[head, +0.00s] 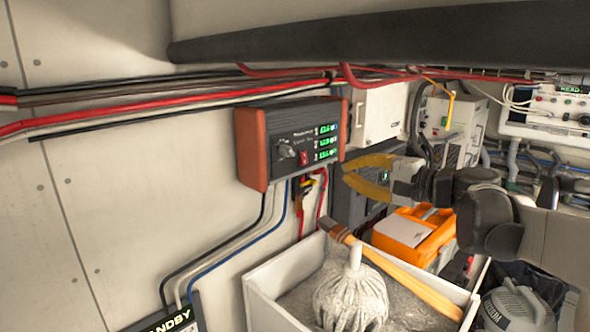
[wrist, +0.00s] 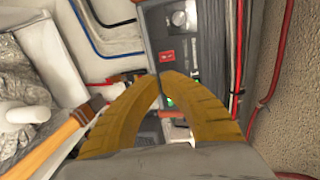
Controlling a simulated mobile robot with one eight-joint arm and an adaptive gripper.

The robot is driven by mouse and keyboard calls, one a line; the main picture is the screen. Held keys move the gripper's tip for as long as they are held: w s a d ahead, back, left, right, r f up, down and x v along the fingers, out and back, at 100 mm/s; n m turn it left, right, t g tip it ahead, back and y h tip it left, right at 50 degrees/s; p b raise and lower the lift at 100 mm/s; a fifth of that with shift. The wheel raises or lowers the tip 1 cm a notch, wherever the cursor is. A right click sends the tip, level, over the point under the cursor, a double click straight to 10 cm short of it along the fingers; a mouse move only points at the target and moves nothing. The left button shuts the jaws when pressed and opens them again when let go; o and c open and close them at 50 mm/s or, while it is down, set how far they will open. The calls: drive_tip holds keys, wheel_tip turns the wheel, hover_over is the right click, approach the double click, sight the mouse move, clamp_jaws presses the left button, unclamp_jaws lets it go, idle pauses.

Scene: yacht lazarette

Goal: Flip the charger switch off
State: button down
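The charger (head: 265,142) is a dark box with red-brown end panels and green readouts, mounted on the left wall. Its small red switch (head: 304,158) sits on the front, right of a round knob (head: 286,150). In the wrist view the charger (wrist: 178,40) is at the top, with the red switch (wrist: 167,56) just beyond the fingertips. I cannot tell which way the switch is set. My gripper (head: 345,173) has yellow fingers and is right of the charger in the head view. In the wrist view its fingertips (wrist: 163,77) come together with nothing between them.
Red and black cables (head: 150,105) run along the wall, and more hang under the charger. Below stands a white bin (head: 262,297) holding a mop-like bundle (head: 350,295) and a wooden-handled tool (head: 410,283). An orange case (head: 425,245) lies behind. A dark beam (head: 400,35) crosses above.

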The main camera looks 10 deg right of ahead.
sight(304, 165)
drive_tip(key=x, duration=1.1)
drive_tip(key=shift+w+a, duration=0.15)
drive_tip(key=shift+w, duration=0.1)
drive_tip(key=shift+w+a+f, duration=0.15)
drive_tip(key=shift+w+a, duration=0.1)
drive_tip(key=shift+w, duration=0.05)
drive_tip(key=shift+s, duration=0.1)
